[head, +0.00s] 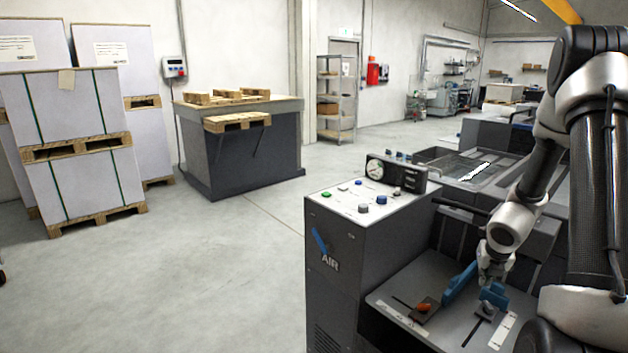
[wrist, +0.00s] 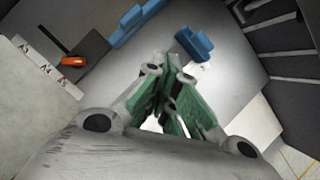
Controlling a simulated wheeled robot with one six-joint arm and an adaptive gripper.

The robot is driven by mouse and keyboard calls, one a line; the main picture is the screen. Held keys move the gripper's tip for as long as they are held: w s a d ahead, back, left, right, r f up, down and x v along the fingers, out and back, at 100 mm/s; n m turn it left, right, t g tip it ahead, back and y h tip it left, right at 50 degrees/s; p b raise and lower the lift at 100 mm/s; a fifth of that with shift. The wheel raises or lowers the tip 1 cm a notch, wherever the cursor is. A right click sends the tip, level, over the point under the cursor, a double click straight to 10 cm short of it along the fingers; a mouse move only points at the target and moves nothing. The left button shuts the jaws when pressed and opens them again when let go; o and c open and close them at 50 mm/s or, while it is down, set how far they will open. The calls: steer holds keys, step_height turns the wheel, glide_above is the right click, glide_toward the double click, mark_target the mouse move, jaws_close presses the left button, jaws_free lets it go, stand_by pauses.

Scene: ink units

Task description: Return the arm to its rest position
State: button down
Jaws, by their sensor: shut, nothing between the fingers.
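My arm (head: 530,180) reaches down from the right side of the head view to the machine's feed table. My gripper (head: 490,278) is over the feed table (head: 415,285), close to the blue guides. In the wrist view my gripper (wrist: 172,75) shows green finger pads brought together at the tips, with nothing between them. A long blue guide (head: 459,283) and a shorter blue guide (head: 493,296) stand on the table. An orange knob (head: 423,307) sits on a dark slide at the left; it also shows in the wrist view (wrist: 73,61).
A grey control cabinet (head: 335,265) marked AIR stands left of the feed table, with buttons and a gauge (head: 376,170) on top. Wrapped pallet stacks (head: 75,120) and a dark bench (head: 240,155) with small pallets stand farther back. Open floor (head: 200,270) lies between.

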steer(key=s+a+r+n+y, duration=0.75)
steer(key=a+r+n, duration=0.65)
steer(key=n, duration=1)
steer(key=s+a+r+n+h, duration=0.2)
steer(key=s+r+n+h, duration=0.3)
steer(key=s+r+n, duration=1.1)
steer(key=s+r, duration=0.1)
steer(key=s, duration=0.2)
steer(key=shift+r, duration=0.2)
steer(key=shift+a, duration=0.1)
